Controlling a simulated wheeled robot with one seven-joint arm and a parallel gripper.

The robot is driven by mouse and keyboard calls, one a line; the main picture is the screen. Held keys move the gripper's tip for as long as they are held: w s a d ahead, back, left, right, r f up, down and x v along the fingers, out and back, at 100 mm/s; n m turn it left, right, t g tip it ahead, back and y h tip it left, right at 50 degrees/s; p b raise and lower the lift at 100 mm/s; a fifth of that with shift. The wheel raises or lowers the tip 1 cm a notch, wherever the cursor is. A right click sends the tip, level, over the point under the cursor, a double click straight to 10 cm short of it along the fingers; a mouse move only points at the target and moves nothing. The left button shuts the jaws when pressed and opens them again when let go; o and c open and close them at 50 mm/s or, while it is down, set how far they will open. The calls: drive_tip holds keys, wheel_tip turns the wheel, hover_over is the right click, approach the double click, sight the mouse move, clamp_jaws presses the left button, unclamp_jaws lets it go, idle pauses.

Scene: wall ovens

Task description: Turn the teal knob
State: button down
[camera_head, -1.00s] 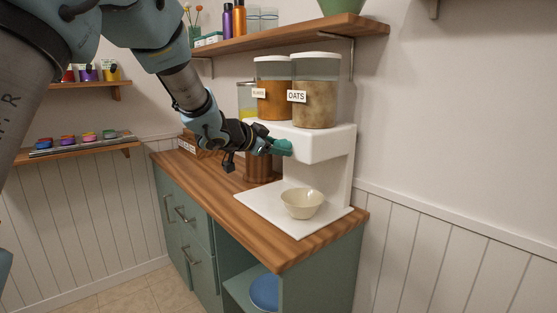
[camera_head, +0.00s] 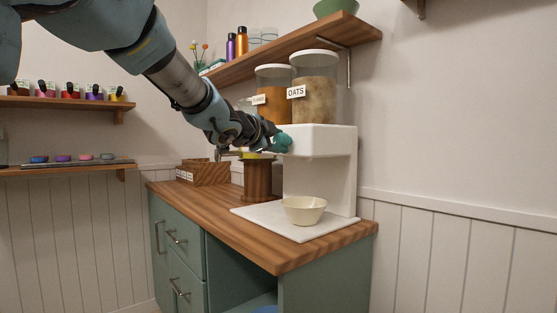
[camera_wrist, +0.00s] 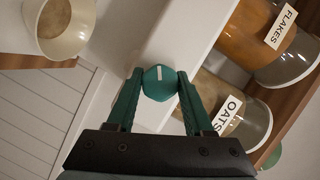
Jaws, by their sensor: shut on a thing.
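The teal knob (camera_wrist: 160,84) sits on the front of the white dispenser (camera_head: 322,142), and a pale mark shows on its face in the wrist view. My gripper (camera_wrist: 158,86) has its two green fingers shut on the knob, one on each side. In the head view the knob (camera_head: 284,142) shows at the end of my arm, and the fingers there are mostly hidden. The OATS canister (camera_head: 316,85) and the orange-filled FLAKES canister (camera_head: 272,80) stand on top of the dispenser.
A cream bowl (camera_head: 304,210) stands on the dispenser's white base, below the knob. It shows at upper left in the wrist view (camera_wrist: 75,35), with brownish content. A wooden stand (camera_head: 257,180) and a wooden box (camera_head: 205,172) stand behind on the counter (camera_head: 275,258).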

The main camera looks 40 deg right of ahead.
drive_tip(key=shift+f+m+b, duration=0.1)
drive_tip(key=shift+m+b, duration=0.3)
drive_tip(key=shift+b, duration=0.3)
drive_tip(key=shift+c, duration=1.4)
unclamp_jaws()
drive_tip(key=v, duration=1)
drive_tip(key=shift+s+a, duration=0.2)
drive_tip(key=shift+a, duration=0.2)
